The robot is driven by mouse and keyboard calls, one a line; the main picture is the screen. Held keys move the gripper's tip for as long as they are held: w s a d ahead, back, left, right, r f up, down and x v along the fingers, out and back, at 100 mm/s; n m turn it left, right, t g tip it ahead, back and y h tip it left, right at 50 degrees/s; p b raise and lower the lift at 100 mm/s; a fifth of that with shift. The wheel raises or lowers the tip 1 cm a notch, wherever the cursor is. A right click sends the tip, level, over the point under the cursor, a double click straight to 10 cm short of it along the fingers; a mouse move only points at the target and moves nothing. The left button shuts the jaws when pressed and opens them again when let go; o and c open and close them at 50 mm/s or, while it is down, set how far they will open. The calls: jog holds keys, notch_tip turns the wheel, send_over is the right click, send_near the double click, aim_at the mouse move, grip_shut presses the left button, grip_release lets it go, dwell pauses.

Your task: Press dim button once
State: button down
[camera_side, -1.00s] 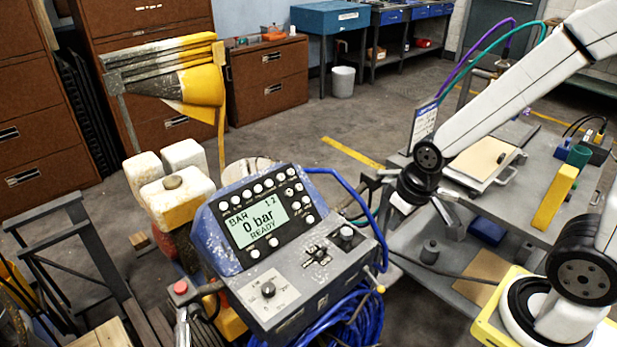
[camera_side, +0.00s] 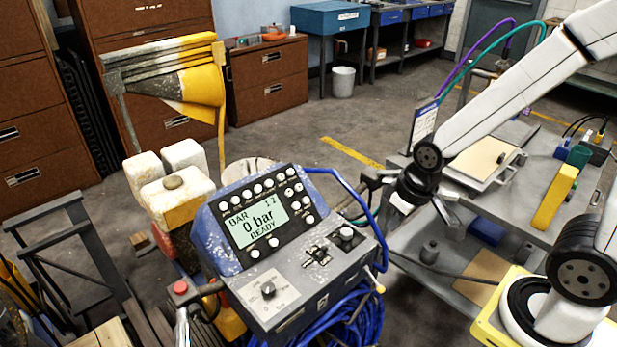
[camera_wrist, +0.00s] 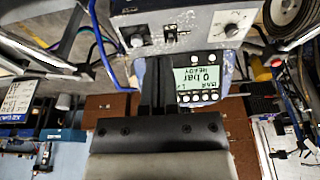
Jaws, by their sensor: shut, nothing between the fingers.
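The blue control console (camera_side: 222,243) of the line striper stands at centre in the side view. Its lit screen (camera_side: 258,224) reads "0 bar" and "READY". White round buttons (camera_side: 257,188) line the top of the screen, with more to its right and two below. Their labels are too small to read, so I cannot tell which is dim. My gripper (camera_side: 366,181) is shut and empty, right of the console and apart from it. In the wrist view the screen (camera_wrist: 197,77) appears upside down, beyond and right of my gripper's fingers (camera_wrist: 157,65).
A knob (camera_side: 268,289), a toggle (camera_side: 318,254) and another knob (camera_side: 346,233) sit on the console's lower panel. A red button (camera_side: 181,287) is at its left. A blue hose (camera_side: 372,205) arches between console and gripper. A grey cart (camera_side: 500,215) stands at right.

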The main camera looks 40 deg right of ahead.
aim_at(273, 243)
dwell(0.8)
jog(key=w+a+f+m+t, duration=0.2)
jog(key=w+f+m+t, duration=0.1)
jog(key=w+m, duration=0.25)
jog(key=w+a+f+m+t+y, duration=0.1)
jog(key=w+a+f+m+t, duration=0.15)
jog(key=w+m+t, duration=0.35)
jog(key=w+a+f+m+t, duration=0.1)
jog(key=w+f+m, duration=0.3)
jog(key=w, duration=0.4)
jog(key=shift+s+a+f+m+t+y, duration=0.2)
jog(key=shift+a+f+m+t, duration=0.5)
jog(key=shift+m, duration=0.7)
jog(key=shift+s+a+f+m+t+y, duration=0.1)
jog(key=shift+a+f+m+t+y, duration=0.25)
jog(key=shift+f+m+t, duration=0.65)
jog(key=shift+s+a+f+m+t+y, duration=0.1)
jog(key=shift+a+f+m+t+y, duration=0.15)
jog(key=shift+a+f+m+t, duration=1)
jog(key=shift+d+r+m+g, duration=0.35)
jog(key=shift+d+r+m, duration=0.15)
jog(key=shift+d+r, duration=0.2)
jog(key=shift+w+f, duration=0.1)
jog(key=shift+w+f, duration=3)
jog(key=shift+w+f, duration=0.35)
jog(key=shift+w, duration=0.05)
